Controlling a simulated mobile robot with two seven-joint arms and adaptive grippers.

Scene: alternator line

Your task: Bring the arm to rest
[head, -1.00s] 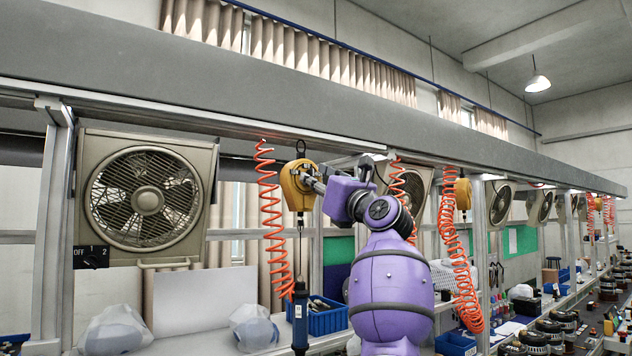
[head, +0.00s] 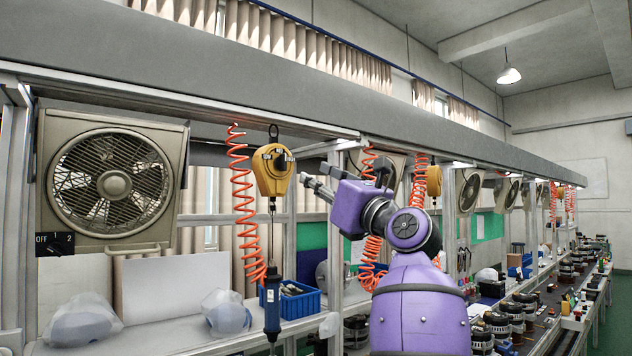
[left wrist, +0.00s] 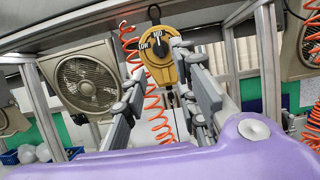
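My left arm is purple and reaches up in the middle of the head view. Its grey left gripper (head: 314,174) points left at the yellow tool balancer (head: 273,170), with a gap between them. In the left wrist view the fingers of the left gripper (left wrist: 158,62) are spread with nothing between them. The balancer (left wrist: 158,58) hangs beyond them, its black dial and the words LOW and MID showing. My right gripper is in neither view.
A box fan (head: 112,185) with a knob (head: 57,247) hangs at left. Orange coiled hoses (head: 243,205) hang along the line. A dark blue screwdriver (head: 272,305) hangs below the balancer. A blue bin (head: 300,303) and bagged parts (head: 226,311) sit on the shelf.

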